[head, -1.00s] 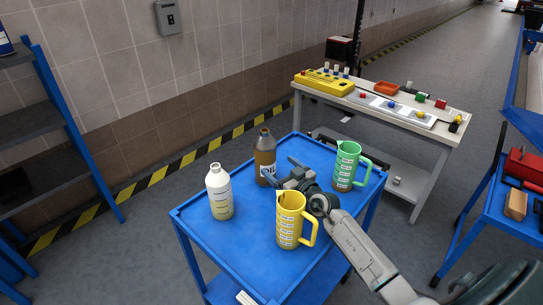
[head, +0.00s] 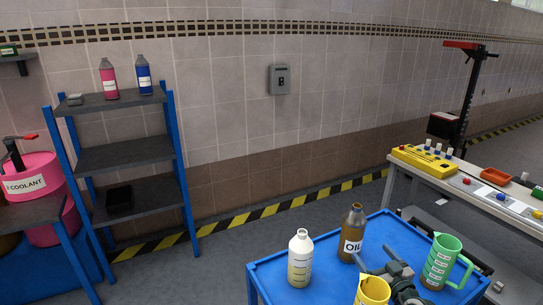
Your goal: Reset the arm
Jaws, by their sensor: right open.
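My right gripper (head: 372,256) is open over the blue cart (head: 325,251), with nothing seen between its fingers. The brown oil bottle (head: 353,236) stands upright just behind and left of the fingers; I cannot tell if they touch it. A yellow jug (head: 372,293) is in front of the gripper, cut off by the lower picture edge. A green jug (head: 440,262) stands to its right. A white bottle (head: 300,261) stands on the left of the cart. Most of my right arm is out of the picture. My left gripper is not in view.
A white workbench (head: 440,183) with a yellow box (head: 425,160) and an orange tray (head: 495,176) stands behind the cart at right. A blue-framed shelf (head: 125,154) and a pink coolant drum (head: 45,178) are at left. Grey floor is clear between shelf and cart.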

